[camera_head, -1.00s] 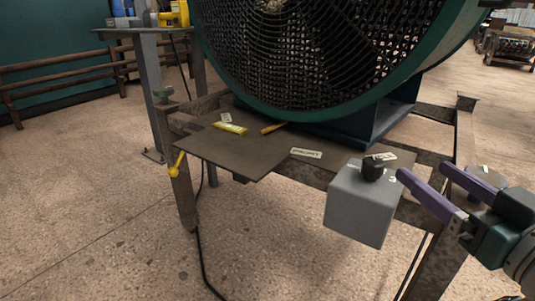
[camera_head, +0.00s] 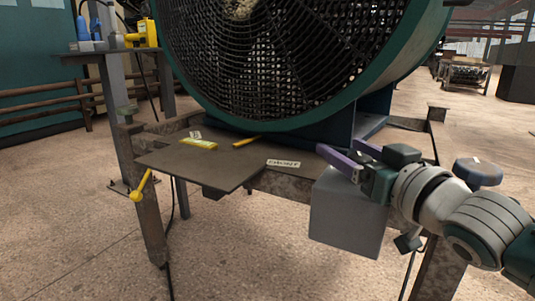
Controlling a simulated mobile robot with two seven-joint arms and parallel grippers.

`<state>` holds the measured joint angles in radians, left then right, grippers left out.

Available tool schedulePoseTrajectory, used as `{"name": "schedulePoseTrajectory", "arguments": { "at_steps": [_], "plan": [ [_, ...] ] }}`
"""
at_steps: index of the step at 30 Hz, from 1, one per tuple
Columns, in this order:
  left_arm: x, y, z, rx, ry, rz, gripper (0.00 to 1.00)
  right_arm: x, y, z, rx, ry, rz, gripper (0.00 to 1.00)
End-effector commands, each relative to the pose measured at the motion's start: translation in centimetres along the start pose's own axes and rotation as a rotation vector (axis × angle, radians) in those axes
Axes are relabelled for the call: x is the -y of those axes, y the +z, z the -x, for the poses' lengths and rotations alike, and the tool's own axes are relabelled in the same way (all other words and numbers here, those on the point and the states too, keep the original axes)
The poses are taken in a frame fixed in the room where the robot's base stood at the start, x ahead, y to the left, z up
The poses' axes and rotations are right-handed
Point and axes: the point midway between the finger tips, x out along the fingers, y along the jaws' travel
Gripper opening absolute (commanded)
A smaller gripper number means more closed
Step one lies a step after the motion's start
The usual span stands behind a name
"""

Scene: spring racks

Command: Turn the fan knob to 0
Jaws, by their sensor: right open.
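The large green fan (camera_head: 290,60) with a black grille stands on a rusty metal frame. A grey control box (camera_head: 345,218) is mounted at the front right of the frame. Its black knob is hidden behind my right gripper. My right gripper (camera_head: 342,153) comes in from the right. Its two purple fingers are apart and point left, above the top of the grey box. I cannot tell whether they touch the knob. My left gripper is not in view.
A brown metal plate (camera_head: 200,166) juts out in front of the fan, with a yellow marker (camera_head: 198,144) and a label reading FRONT (camera_head: 284,163). A table with yellow and blue items stands back left.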

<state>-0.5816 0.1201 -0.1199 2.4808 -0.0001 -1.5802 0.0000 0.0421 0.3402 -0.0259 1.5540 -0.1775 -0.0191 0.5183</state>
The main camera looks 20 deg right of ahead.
Motion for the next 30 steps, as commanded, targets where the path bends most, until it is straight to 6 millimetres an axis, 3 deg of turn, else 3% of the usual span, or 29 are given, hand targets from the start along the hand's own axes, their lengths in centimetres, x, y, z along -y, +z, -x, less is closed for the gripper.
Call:
{"name": "schedulePoseTrajectory", "arguments": {
  "at_steps": [9, 27, 30],
  "plan": [
    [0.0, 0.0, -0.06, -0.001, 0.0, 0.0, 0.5, -0.02, 0.01, -0.2, 0.002, 0.001, 0.0, 0.73],
    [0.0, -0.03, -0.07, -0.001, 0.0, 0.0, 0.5, 0.0, 0.01, -0.18, 0.001, 0.0, 0.0, 0.06],
    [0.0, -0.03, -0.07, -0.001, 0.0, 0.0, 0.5, 0.0, 0.01, -0.18, 0.001, 0.0, 0.0, 0.0]
  ]
}}
